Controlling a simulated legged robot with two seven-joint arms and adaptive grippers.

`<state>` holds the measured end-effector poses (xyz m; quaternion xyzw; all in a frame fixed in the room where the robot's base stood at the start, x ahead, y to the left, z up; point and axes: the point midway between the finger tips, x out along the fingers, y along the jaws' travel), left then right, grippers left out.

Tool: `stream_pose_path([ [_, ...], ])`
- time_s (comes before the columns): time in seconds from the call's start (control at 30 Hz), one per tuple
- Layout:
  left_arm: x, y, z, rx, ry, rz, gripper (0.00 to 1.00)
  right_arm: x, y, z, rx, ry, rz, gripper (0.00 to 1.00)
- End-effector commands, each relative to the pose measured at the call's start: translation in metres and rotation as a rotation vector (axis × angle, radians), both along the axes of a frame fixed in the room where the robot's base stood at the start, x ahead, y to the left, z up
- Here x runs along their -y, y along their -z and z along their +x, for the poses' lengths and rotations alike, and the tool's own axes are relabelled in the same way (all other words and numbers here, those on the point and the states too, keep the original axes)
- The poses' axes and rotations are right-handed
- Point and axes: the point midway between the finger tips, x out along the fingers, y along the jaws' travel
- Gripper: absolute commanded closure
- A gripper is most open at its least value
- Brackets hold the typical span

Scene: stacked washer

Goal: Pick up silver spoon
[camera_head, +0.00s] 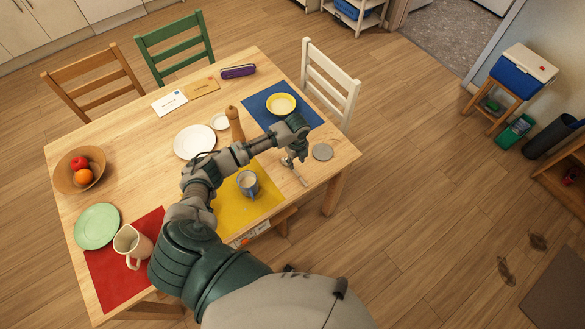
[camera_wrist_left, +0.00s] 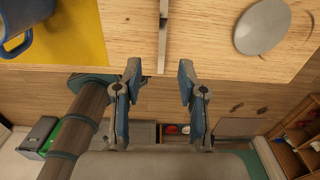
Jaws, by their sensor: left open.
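The silver spoon lies on the wooden table near its edge; its thin handle (camera_wrist_left: 163,38) shows in the left wrist view, and a short piece (camera_head: 303,178) shows in the head view just past my gripper. My left gripper (camera_head: 291,160) is over the table near that edge. In the left wrist view its two blue-tipped fingers (camera_wrist_left: 159,76) are apart, with nothing held. The near end of the handle lines up with the gap between the fingertips. The rest of the spoon runs out of the top of that view. My right gripper is not in view.
A grey round coaster (camera_head: 322,152) lies right of the gripper. A blue mug (camera_head: 248,183) stands on the yellow mat (camera_head: 262,202) to its left. A yellow bowl (camera_head: 281,104) on a blue mat (camera_head: 257,108) and a wooden pepper mill (camera_head: 235,124) stand behind.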

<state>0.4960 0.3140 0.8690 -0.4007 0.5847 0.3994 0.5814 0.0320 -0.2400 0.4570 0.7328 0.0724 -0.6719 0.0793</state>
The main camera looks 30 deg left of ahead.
Motion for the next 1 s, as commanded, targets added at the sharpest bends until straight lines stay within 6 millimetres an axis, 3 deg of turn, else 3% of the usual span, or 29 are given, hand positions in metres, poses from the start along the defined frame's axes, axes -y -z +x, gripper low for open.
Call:
stream_pose_path([
  [0.1, 0.002, 0.023, -0.001, -0.002, -0.001, 0.0, 0.59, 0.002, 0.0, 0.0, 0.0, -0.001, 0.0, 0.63],
  [0.37, 0.0, 0.047, -0.001, -0.001, -0.001, -0.004, 0.59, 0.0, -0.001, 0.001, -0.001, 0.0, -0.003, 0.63],
  [0.63, 0.003, 0.087, 0.001, -0.001, -0.001, -0.004, 0.59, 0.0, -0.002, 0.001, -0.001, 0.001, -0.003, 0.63],
  [0.93, 0.004, 0.094, 0.001, 0.002, 0.0, -0.002, 0.59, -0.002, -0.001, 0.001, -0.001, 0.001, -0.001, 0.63],
  [0.97, 0.004, 0.094, 0.001, 0.001, 0.0, -0.001, 0.62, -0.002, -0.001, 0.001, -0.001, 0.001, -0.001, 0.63],
  [1.0, 0.004, 0.094, 0.001, 0.001, 0.0, -0.001, 0.72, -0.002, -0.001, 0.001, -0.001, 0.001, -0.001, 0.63],
])
